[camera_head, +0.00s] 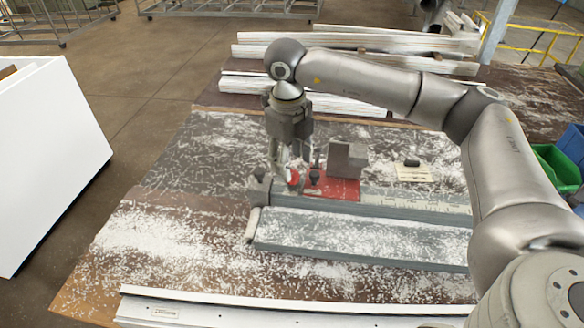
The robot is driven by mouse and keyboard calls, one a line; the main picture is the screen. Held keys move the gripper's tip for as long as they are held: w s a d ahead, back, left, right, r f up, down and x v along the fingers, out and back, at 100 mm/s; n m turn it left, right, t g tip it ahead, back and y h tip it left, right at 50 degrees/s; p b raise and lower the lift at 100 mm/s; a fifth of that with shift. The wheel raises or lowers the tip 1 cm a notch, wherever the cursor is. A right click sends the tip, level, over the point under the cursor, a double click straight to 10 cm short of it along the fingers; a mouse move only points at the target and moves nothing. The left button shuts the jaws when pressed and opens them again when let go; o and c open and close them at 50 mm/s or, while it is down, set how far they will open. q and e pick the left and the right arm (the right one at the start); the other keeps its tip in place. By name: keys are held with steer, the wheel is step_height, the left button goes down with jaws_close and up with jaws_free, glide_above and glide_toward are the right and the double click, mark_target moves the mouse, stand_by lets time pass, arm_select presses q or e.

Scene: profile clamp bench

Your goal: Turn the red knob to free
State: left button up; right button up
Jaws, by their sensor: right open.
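The red knob (294,179) shows as a small red patch at the left end of the clamp on the bench, partly hidden by my right gripper. My right gripper (290,166) points down right over the knob, its fingers open and close around or beside it; I cannot tell whether they touch it. The clamp has a red base plate (338,188) with a grey block (347,159) on it, right of the knob. A small dark handle (315,176) stands between the gripper and the block. My left gripper is not in view.
A long grey rail (420,205) runs right from the clamp, with a grey profile bed (350,236) in front. White profiles (300,312) lie at the front edge and are stacked (350,45) at the back. White chips cover the bench (180,200). A green bin (556,168) stands at right.

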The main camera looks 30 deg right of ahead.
mark_target(292, 172)
steer(key=shift+w+d+f+p, duration=0.1)
steer(key=shift+f+p, duration=0.2)
steer(key=shift+f, duration=1.8)
steer(key=shift+c, duration=0.4)
steer(key=c, duration=0.9)
